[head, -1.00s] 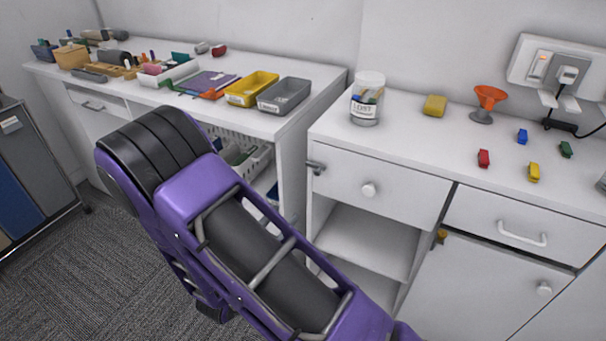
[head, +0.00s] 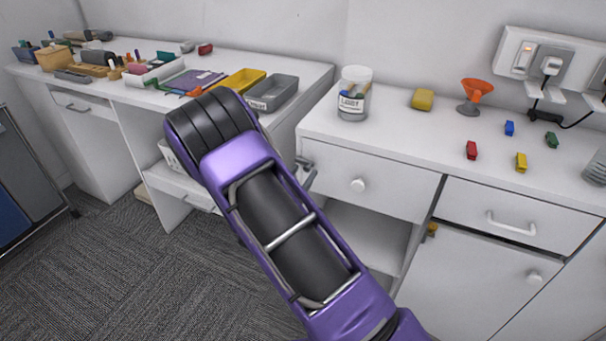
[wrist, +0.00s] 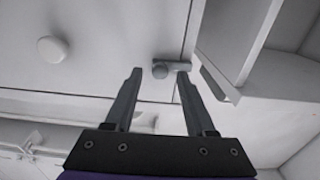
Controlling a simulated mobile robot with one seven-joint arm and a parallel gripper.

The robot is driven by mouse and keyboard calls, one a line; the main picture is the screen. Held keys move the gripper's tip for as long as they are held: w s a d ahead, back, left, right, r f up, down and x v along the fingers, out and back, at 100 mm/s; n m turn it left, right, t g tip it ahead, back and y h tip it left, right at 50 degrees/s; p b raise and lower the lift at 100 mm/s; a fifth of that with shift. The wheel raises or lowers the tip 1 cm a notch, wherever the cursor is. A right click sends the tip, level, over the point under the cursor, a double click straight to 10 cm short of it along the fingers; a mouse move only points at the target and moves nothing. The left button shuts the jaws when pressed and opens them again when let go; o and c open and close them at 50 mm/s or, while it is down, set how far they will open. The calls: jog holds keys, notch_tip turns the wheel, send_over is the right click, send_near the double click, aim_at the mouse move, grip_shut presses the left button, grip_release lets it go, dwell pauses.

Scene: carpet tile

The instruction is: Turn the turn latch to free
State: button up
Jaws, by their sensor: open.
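The turn latch (wrist: 175,66) is a small grey metal piece with a round hub and a short bar. In the head view my purple arm hides most of the gripper.
A small brass-coloured piece (head: 432,230) is at the neighbouring door's top corner. The left desk (head: 310,88) stands close beside the cabinet. A jar (head: 353,95) stands on the counter above.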

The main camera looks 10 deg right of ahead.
jog(key=shift+w+d, duration=0.25)
jog(key=shift+w, duration=0.1)
grip_shut()
